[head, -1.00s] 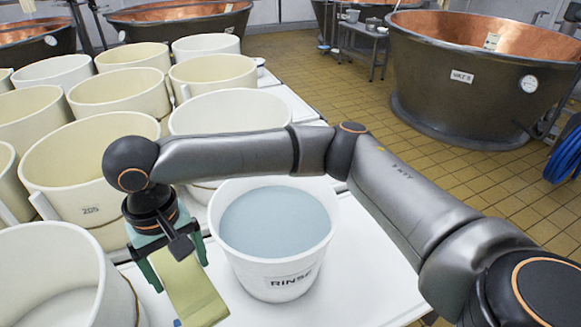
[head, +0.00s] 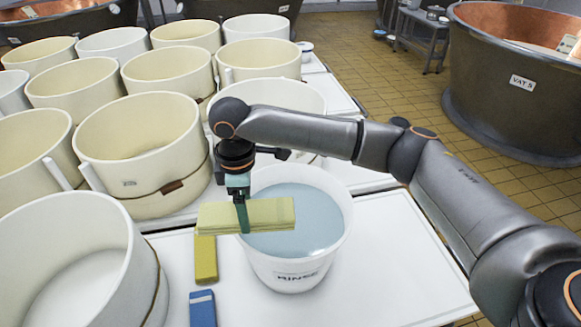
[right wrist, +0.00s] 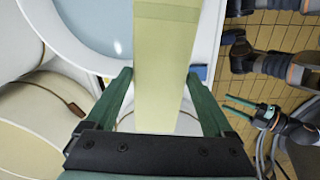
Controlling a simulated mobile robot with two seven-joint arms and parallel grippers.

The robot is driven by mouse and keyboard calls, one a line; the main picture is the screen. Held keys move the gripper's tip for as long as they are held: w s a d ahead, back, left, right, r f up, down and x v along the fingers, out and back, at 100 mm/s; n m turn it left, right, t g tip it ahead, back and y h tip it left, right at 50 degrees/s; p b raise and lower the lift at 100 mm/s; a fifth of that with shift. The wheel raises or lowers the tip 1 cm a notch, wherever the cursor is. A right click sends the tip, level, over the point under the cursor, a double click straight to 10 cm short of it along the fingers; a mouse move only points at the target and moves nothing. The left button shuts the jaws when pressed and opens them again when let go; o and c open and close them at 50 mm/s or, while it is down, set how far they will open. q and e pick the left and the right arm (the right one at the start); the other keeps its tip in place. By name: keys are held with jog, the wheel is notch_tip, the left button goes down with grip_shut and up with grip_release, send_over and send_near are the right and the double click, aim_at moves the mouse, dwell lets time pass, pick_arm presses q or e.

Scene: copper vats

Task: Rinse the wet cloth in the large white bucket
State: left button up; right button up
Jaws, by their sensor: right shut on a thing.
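The white bucket marked as the rinse bucket (head: 297,275) stands on the white table, full of pale blue water (head: 290,218). My right gripper (head: 242,212) is shut on the folded yellow-green cloth (head: 270,213), which lies level across the fingers and overlaps the bucket's left side in the head view. The cloth looks held above the rim; the exact height is hard to tell. In the right wrist view the cloth (right wrist: 165,65) runs between the green fingers, with the bucket's water (right wrist: 95,22) at upper left. My left gripper (right wrist: 238,107) shows there at the right, open and empty.
A yellow block (head: 205,260) and a blue block (head: 203,309) lie on the table (head: 400,250) left of the bucket. Several cream tubs (head: 140,150) crowd the left and back. The table right of the bucket is clear. A copper vat (head: 515,110) stands beyond.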

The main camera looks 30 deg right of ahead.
pick_arm(q)
notch_tip(320, 180, up, 6)
jog(key=s+a+p, duration=0.1)
jog(key=a+p, duration=0.1)
jog(key=p, duration=0.5)
pick_arm(e)
jog(key=w+d+n, duration=0.4)
jog(key=d+n, duration=0.8)
jog(key=n, duration=0.4)
pick_arm(q)
jog(key=d+f+b, duration=0.3)
jog(key=f+b, duration=0.8)
jog(key=b, duration=0.2)
jog(key=shift+w+d, duration=0.25)
jog(key=shift+w, duration=0.2)
pick_arm(e)
notch_tip(320, 180, down, 16)
jog(key=shift+d, duration=0.15)
pick_arm(q)
jog(key=shift+w+a, duration=0.15)
